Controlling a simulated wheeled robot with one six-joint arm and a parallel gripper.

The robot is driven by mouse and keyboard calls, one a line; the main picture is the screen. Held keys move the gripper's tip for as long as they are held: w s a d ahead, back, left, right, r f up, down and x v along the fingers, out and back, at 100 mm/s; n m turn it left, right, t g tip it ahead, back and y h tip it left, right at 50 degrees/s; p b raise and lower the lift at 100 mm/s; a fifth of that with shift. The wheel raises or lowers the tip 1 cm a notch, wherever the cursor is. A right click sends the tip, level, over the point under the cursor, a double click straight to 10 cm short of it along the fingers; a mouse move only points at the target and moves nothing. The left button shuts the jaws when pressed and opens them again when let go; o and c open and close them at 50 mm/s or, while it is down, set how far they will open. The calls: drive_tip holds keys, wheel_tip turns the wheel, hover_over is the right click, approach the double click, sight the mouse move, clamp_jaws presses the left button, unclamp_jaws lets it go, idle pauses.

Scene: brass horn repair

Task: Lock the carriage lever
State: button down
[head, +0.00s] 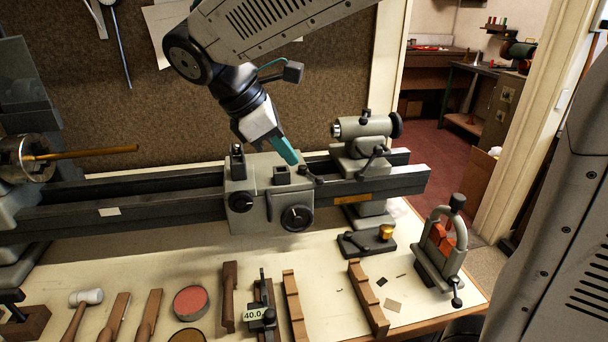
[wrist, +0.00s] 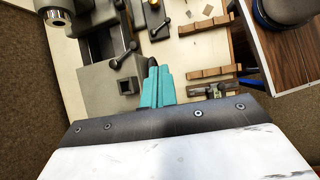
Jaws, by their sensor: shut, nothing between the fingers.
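The carriage (head: 240,205) is a grey block on the lathe bed, with a square post on top and black handwheels in front. The carriage lever (head: 312,176) is a short dark handle at its top right corner, pointing right and toward the front. In the wrist view the lever (wrist: 124,55) lies up and left of the fingertips, its round knob outward. My gripper (head: 292,160) has teal fingers pressed together and empty, just above and behind the lever. In the wrist view the gripper (wrist: 156,72) appears beside the lever, apart from it.
The tailstock (head: 362,130) with its own lever (head: 375,160) stands right of the carriage. A brass-knobbed block (head: 368,242) and a clamp fixture (head: 440,250) sit on the bench. Wooden pieces, a mallet (head: 85,300) and a red tin (head: 190,302) lie along the front.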

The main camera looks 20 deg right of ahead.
sight(318, 179)
drive_tip(key=w+a+n+h, duration=0.1)
drive_tip(key=w+a+n, duration=0.2)
drive_tip(key=w+a, duration=0.15)
drive_tip(key=shift+t, duration=0.4)
drive_tip(key=x, duration=0.8)
drive_tip(key=d+x, duration=0.1)
drive_tip(key=x, duration=0.2)
drive_tip(key=shift+s+d+r, duration=0.1)
drive_tip(key=shift+s+d, duration=0.15)
drive_tip(key=shift+d, duration=0.9)
drive_tip(key=shift+d+f+n+t+h, duration=0.2)
drive_tip(key=shift+d+n+t+h, duration=0.1)
drive_tip(key=shift+d+n, duration=0.5)
drive_tip(key=shift+d, duration=0.1)
drive_tip(key=shift+s, duration=0.1)
